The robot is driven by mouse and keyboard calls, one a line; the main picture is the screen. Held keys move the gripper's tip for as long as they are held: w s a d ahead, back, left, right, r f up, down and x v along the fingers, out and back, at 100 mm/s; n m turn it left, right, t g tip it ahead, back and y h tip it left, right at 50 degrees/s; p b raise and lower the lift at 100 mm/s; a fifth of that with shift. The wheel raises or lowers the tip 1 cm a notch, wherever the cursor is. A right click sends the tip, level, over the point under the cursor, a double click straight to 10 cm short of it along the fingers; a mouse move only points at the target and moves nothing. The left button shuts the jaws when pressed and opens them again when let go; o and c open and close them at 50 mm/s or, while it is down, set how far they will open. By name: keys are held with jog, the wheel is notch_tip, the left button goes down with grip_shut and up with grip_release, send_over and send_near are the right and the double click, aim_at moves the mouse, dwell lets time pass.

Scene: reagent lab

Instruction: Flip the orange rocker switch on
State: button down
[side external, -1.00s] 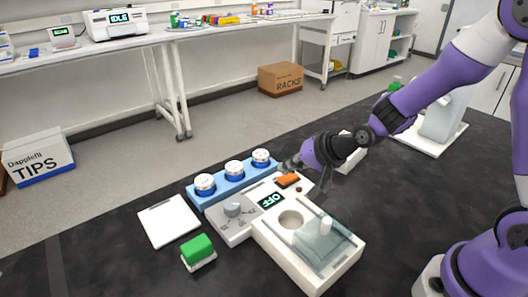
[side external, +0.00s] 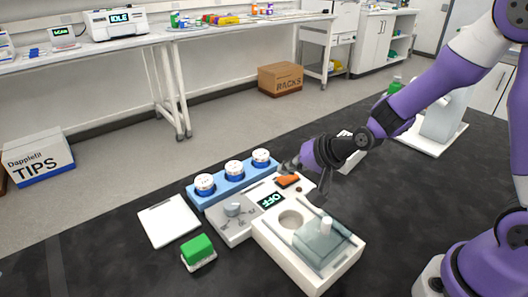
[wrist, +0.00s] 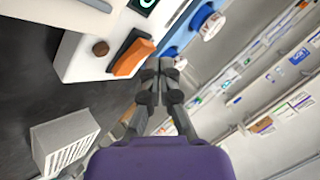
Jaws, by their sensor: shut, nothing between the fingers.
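The orange rocker switch (side external: 288,181) sits on the white device (side external: 313,247), close to a small display (side external: 271,200) that reads OFF. In the wrist view the orange rocker (wrist: 133,56) is in a dark frame and looks tilted. My gripper (side external: 291,164) is shut and empty, just behind the switch in the side view. In the wrist view its closed fingertips (wrist: 166,66) are beside the rocker's right edge. I cannot tell whether they touch it.
A blue rack (side external: 235,183) with three white-capped jars stands behind the device. A small brown button (wrist: 100,48) is beside the switch. Free dark bench lies in front.

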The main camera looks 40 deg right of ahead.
aim_at(291, 179)
jog(key=shift+f, duration=0.55)
dwell(0.5)
dwell(0.4)
jog(key=shift+r, duration=0.8)
jog(key=shift+d, duration=0.1)
jog(key=shift+d+r, duration=0.2)
jog(key=shift+r, duration=1.05)
jog(key=shift+d+r, duration=0.15)
jog(key=shift+r, duration=1.05)
